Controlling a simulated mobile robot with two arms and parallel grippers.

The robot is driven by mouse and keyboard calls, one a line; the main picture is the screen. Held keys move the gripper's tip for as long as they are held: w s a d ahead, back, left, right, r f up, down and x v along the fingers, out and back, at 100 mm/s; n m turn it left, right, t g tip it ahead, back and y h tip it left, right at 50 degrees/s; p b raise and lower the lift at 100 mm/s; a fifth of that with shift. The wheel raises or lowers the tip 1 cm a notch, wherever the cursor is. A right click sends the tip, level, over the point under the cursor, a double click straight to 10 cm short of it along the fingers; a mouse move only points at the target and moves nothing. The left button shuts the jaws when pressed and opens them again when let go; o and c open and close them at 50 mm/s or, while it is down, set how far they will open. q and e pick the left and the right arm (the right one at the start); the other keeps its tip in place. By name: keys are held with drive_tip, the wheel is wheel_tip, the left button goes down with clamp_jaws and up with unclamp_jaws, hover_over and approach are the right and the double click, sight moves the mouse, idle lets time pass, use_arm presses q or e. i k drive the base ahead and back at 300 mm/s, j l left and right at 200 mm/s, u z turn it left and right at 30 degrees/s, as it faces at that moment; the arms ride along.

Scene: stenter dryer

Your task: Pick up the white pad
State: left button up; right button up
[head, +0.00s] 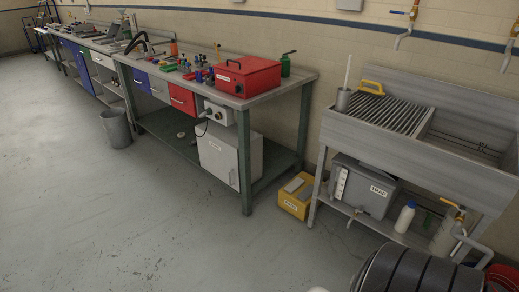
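A yellow box (304,197) with a small label stands on the floor between the workbench and the sink unit. A pale, flat piece (294,185) shows at the top of this box; it may be the white pad, but it is too small to be sure. I cannot tell whether it lies in the box or on it. Neither of my grippers is in view.
A long workbench (285,88) with a red toolbox (262,76) runs along the wall. A metal sink unit (450,155) stands at right, over a grey box (366,188). A bin (116,130) stands left; open floor (130,220) lies in front.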

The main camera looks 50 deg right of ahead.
sight(297, 183)
drive_tip(key=i+l+z, duration=0.1)
drive_tip(key=i+z, duration=0.7)
drive_tip(key=i, duration=0.2)
drive_tip(key=i+j+z, duration=0.6)
drive_tip(key=i+z, duration=0.15)
drive_tip(key=i, duration=0.15)
